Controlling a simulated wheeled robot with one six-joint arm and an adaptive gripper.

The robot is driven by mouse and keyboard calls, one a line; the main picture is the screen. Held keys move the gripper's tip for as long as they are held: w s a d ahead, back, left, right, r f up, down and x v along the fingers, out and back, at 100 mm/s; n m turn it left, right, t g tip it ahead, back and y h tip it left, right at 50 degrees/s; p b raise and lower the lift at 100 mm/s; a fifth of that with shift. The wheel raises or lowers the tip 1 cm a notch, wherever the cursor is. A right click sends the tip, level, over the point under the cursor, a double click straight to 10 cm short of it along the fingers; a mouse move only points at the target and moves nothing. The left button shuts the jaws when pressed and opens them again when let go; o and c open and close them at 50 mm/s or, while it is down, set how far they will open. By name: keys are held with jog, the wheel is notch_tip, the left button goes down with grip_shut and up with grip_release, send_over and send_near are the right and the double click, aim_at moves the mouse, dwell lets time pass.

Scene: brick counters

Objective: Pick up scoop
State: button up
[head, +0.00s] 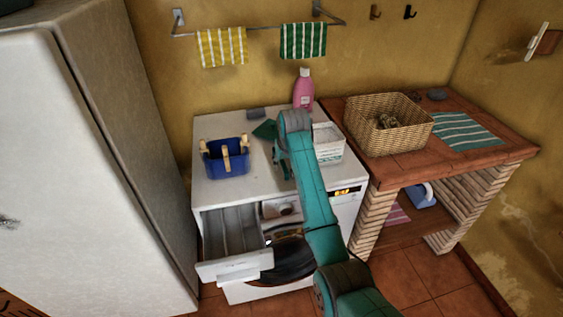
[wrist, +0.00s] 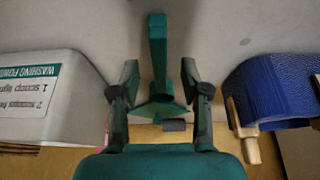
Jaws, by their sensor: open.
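The scoop is green. In the wrist view the scoop (wrist: 157,48) lies on the white washing machine top, its straight handle pointing away from my gripper and its wider part between the fingers. In the head view the scoop (head: 264,129) shows as a green patch just left of my arm, partly hidden by it. My gripper (wrist: 160,72) is open, with one finger on each side of the scoop; I cannot tell whether either touches it. In the head view my gripper (head: 281,172) is over the machine top, partly hidden by my arm.
A white washing powder box (head: 328,151) stands right of my arm and a blue peg basket (head: 226,166) left. A pink bottle (head: 303,92) and grey block (head: 256,113) are behind. The detergent drawer (head: 235,266) is pulled out. A wicker basket (head: 390,143) sits on the brick counter.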

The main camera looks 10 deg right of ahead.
aim_at(284, 165)
jog(key=shift+x, duration=1.05)
grip_shut()
notch_tip(284, 165, up, 10)
